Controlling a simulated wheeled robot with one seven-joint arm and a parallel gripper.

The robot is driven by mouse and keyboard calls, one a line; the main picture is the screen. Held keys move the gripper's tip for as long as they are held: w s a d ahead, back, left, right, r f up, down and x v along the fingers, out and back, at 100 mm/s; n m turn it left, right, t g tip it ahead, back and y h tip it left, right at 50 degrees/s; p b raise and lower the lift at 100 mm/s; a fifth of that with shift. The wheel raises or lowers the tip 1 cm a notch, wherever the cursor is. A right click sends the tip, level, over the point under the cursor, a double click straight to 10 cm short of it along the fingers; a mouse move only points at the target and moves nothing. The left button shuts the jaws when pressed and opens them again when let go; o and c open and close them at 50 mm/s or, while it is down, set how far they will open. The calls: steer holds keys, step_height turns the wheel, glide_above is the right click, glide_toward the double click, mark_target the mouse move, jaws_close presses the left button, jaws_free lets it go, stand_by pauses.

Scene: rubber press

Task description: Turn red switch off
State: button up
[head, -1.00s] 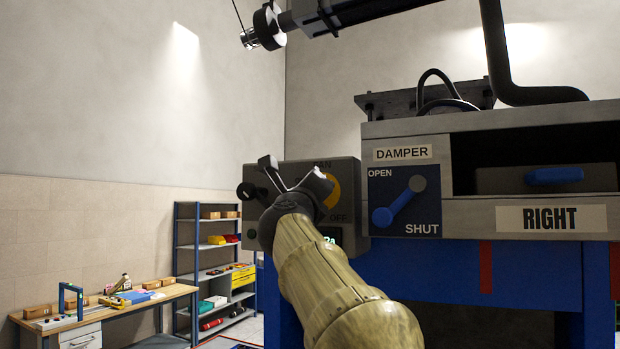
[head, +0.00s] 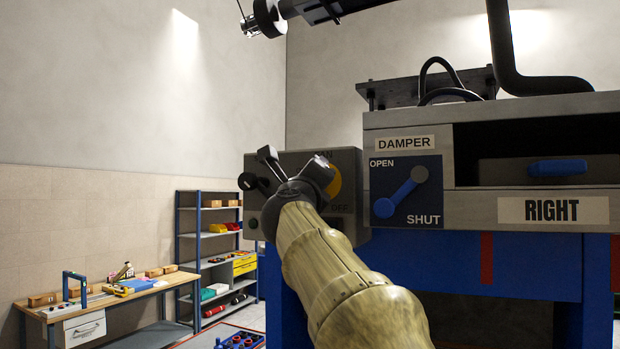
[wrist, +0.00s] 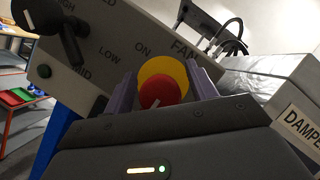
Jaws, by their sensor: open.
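The red switch (wrist: 165,90) is a round red knob with a white pointer mark, on a yellow round plate (wrist: 163,66) in the wrist view. The plate is fixed to a grey control box marked FAN and ON. My gripper (wrist: 161,72) is open, with one finger on each side of the knob in that view; I cannot tell whether either finger touches it. The knob's lower part is hidden behind my gripper's body. In the head view my gripper (head: 294,164) is in front of the grey box (head: 345,155), hiding the knob; only an edge of yellow shows.
A black lever (wrist: 62,35) stands on the same box, left of the knob in the wrist view. The blue damper handle (head: 400,193) is close on the right, on the press (head: 470,209). Shelves (head: 208,250) and a workbench (head: 105,305) stand farther back left.

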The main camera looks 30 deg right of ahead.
steer(key=shift+s+a+f+b, duration=0.25)
steer(key=shift+s+f+b, duration=0.05)
steer(key=b+v, duration=0.7)
steer(key=v, duration=0.9)
steer(key=shift+s+a, duration=0.2)
steer(key=shift+s, duration=0.1)
